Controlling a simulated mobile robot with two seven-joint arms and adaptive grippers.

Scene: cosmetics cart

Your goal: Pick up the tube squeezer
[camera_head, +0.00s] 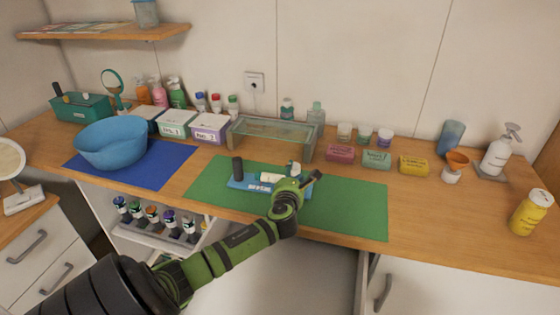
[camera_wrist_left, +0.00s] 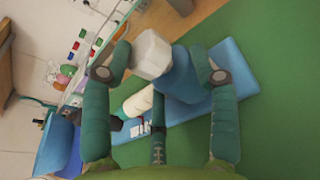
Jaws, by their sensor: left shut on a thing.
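A blue flat board (camera_head: 238,184) lies on the green mat; its edge shows in the left wrist view (camera_wrist_left: 236,78). A dark upright cylinder (camera_head: 237,168) and a pale tube (camera_head: 270,177) are on it; the pale tube also shows in the left wrist view (camera_wrist_left: 138,102). I cannot tell for sure which part is the tube squeezer. My left gripper (camera_head: 300,182) is over the board's right end. In the left wrist view its fingers (camera_wrist_left: 168,68) are shut around a blue piece (camera_wrist_left: 182,80) with a white faceted cap (camera_wrist_left: 151,54). The right gripper is out of view.
The green mat (camera_head: 345,208) is clear on its right. A glass box (camera_head: 272,139) stands just behind it. A blue bowl (camera_head: 110,142) stands on the blue mat at left.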

